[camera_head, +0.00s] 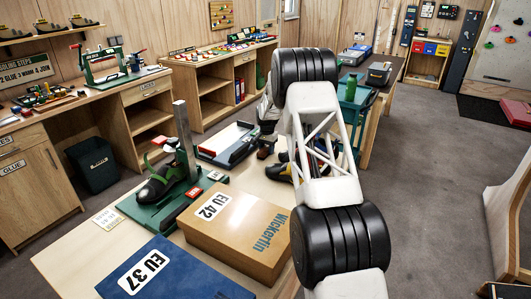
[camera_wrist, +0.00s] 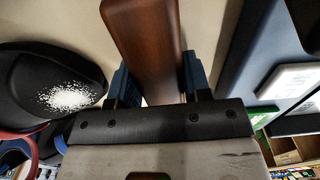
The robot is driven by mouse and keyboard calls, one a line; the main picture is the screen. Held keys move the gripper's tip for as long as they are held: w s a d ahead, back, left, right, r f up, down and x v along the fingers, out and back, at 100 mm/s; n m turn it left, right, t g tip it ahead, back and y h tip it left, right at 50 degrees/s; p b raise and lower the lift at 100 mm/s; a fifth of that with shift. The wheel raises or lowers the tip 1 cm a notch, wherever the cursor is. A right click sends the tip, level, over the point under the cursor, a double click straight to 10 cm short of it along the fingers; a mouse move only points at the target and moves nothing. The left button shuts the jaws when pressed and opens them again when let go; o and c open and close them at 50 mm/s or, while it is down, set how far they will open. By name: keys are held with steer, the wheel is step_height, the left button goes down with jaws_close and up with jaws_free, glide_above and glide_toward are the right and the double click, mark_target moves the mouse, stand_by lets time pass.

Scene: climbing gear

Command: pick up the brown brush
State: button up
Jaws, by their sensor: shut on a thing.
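The brown brush (camera_wrist: 147,40) shows in the wrist view as a smooth, reddish-brown wooden piece running up from my gripper past the top edge. My gripper (camera_wrist: 156,72) is shut on it, with one blue finger on each side. The brush's far end is out of frame, and I cannot tell whether it touches the table. In the head view my white and black arm reaches over the workbench (camera_head: 84,259).
In the wrist view, a black rounded thing with white powder (camera_wrist: 70,97) lies left of the gripper. In the head view, a tan EU 42 box (camera_head: 235,232), a blue EU 37 box (camera_head: 185,275), a dark shoe (camera_head: 165,182) and a blue-edged tray (camera_head: 228,145) crowd the bench.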

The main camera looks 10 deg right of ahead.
mark_target(267, 147)
steer(key=shift+r, duration=0.1)
steer(key=shift+r, duration=4.9)
